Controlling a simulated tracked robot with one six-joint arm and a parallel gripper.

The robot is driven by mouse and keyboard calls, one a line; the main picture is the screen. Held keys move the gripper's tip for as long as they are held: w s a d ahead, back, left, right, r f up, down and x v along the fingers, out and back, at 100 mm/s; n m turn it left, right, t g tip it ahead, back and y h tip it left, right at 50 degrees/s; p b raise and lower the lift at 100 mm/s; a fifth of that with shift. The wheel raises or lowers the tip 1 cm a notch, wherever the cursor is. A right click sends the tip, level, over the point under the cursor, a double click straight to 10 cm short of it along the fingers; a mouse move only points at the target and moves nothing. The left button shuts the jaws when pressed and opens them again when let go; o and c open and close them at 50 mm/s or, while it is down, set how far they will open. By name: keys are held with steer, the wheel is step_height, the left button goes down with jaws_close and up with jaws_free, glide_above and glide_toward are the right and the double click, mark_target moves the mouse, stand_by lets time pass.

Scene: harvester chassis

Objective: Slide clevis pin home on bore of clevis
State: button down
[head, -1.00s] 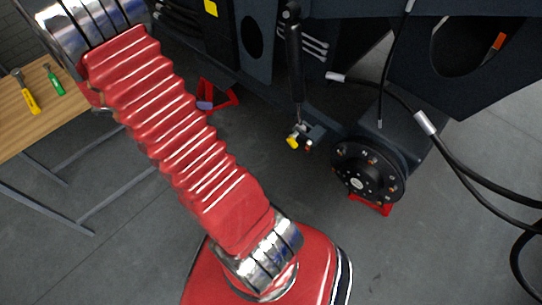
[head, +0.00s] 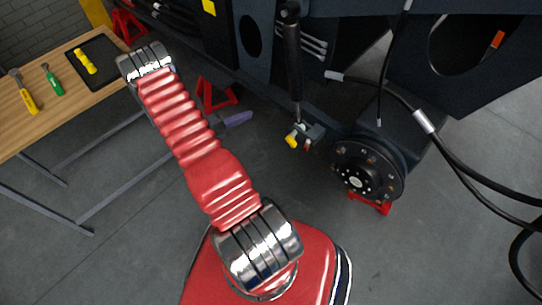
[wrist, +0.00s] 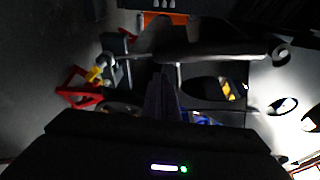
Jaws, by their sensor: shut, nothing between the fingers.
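The clevis (head: 312,132) is a small grey bracket at the lower end of a black cylinder (head: 293,65) in the head view. The yellow-headed clevis pin (head: 291,141) sits at its left side, with the head showing outside; how deep it is in the bore I cannot tell. In the wrist view the yellow pin head (wrist: 94,75) and clevis (wrist: 108,62) are left of centre. My gripper (head: 246,116) shows as a purplish tip left of the clevis, apart from it. In the wrist view my dark fingers (wrist: 163,92) are together and empty.
A dark chassis (head: 350,60) overhangs the clevis, with a round hub (head: 368,170) to its right. Red stands (head: 215,95) are behind. Black hoses (head: 470,170) hang at right. A wooden bench (head: 50,110) with tools and a black tray (head: 108,72) is at left.

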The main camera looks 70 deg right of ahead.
steer(key=s+d+f+n+t+h, duration=0.1)
steer(key=s+f+n, duration=0.2)
steer(key=f, duration=0.3)
steer(key=s+f+n+h, duration=0.1)
steer(key=s+f+n, duration=0.25)
steer(key=f, duration=0.25)
steer(key=n+t+h, duration=0.1)
steer(key=n+t, duration=0.1)
steer(key=n, duration=0.4)
glide_toward(287, 140)
steer(key=a, duration=0.1)
steer(key=shift+f, duration=0.3)
steer(key=shift+s+d, duration=0.1)
steer(key=x, duration=0.6)
steer(key=shift+d, duration=0.35)
steer(key=shift+x, duration=1.6)
steer(key=shift+r, duration=0.1)
steer(key=shift+v, duration=2)
